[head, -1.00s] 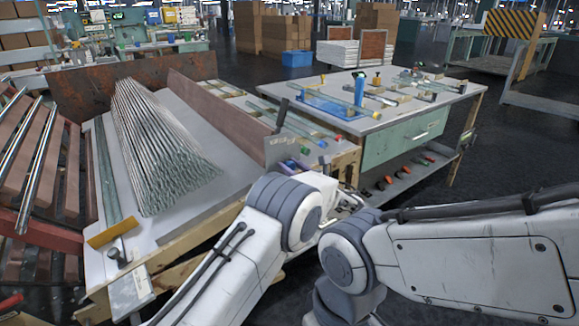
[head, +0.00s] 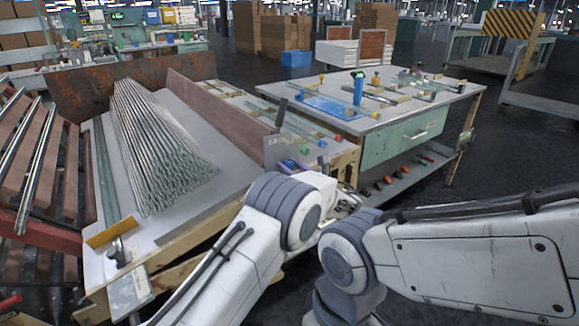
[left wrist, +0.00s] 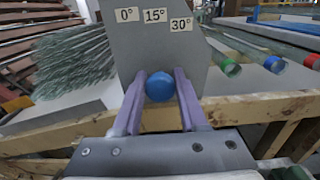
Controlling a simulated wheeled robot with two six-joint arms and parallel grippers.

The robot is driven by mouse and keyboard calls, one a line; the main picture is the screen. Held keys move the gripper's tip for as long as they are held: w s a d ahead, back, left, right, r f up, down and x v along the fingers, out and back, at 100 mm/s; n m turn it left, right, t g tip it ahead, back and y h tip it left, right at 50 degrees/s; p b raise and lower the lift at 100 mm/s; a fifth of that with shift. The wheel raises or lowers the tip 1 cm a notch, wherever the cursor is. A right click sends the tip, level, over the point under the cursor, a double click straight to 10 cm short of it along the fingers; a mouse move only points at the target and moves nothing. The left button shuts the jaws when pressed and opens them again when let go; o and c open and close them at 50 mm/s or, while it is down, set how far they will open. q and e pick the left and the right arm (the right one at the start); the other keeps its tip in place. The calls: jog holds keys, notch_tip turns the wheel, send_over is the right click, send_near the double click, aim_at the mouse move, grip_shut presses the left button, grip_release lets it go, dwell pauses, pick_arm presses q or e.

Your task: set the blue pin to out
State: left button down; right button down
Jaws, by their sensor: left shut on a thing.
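The blue pin shows as a round blue knob (left wrist: 160,88) in the left wrist view, in front of an upright grey plate (left wrist: 150,45) marked 0°, 15° and 30°. My left gripper (left wrist: 161,76) has its two purple fingers on either side of the knob, shut on it. The pin's shaft and seat are hidden behind the knob. In the head view the grey plate (head: 282,151) stands at the bench's near end, and my own arm hides most of the gripper. My right gripper is not in view.
Glass tubes with coloured ends, such as a green one (left wrist: 231,70), lie just right of the plate. A wooden bench edge (left wrist: 60,135) runs below it. A bundle of glass rods (head: 165,155) lies to the left, and a workbench (head: 420,115) stands to the right.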

pick_arm(q)
jog(key=shift+v, duration=1.05)
jog(key=shift+c, duration=2.4)
grip_release()
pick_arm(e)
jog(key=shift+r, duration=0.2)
pick_arm(q)
jog(key=shift+s, duration=0.15)
